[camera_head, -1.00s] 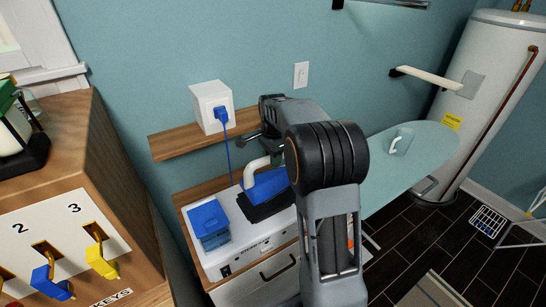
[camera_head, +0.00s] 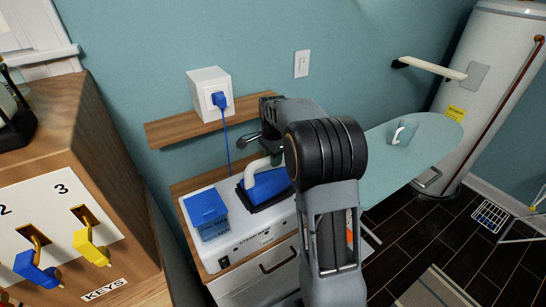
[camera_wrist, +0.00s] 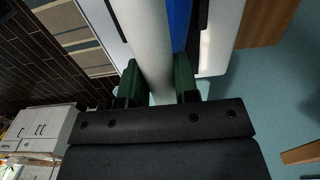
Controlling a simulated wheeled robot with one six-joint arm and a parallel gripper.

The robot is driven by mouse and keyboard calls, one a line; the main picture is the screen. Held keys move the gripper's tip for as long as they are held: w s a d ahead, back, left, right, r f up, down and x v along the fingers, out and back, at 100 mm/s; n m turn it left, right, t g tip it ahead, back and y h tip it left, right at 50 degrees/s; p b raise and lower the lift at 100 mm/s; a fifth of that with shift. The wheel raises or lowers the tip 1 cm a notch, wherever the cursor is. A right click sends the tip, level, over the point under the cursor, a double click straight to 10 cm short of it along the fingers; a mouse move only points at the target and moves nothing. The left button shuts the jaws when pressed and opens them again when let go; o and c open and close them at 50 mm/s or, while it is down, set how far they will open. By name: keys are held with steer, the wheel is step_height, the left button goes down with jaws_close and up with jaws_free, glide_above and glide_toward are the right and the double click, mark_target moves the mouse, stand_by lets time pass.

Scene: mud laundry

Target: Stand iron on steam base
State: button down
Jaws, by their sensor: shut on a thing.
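The iron (camera_head: 268,187) is blue with a white handle and a dark sole. In the head view it lies over the dark pad of the white steam base (camera_head: 250,240); whether it touches the pad I cannot tell. My arm hides its right part. In the wrist view my gripper (camera_wrist: 158,84) is shut on the white handle (camera_wrist: 152,45), with a green finger on each side. The iron's blue body (camera_wrist: 180,22) shows beyond the handle. In the head view my gripper is mostly hidden behind my arm.
A blue box (camera_head: 207,214) stands on the left of the base. A blue cord runs up to a plug in the white wall box (camera_head: 210,92) by a wooden shelf (camera_head: 165,131). The ironing board (camera_head: 385,168) with a mug (camera_head: 403,132) is at right. A key cabinet (camera_head: 75,225) stands at left.

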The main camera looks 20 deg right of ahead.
steer(key=shift+r, duration=0.2)
steer(key=c, duration=0.8)
jaws_free()
steer(key=shift+f, duration=0.1)
steer(key=shift+s+f, duration=0.1)
steer(key=shift+f, duration=0.1)
step_height(320, 180, up, 21)
steer(key=p, duration=0.7)
steer(key=shift+r, duration=0.15)
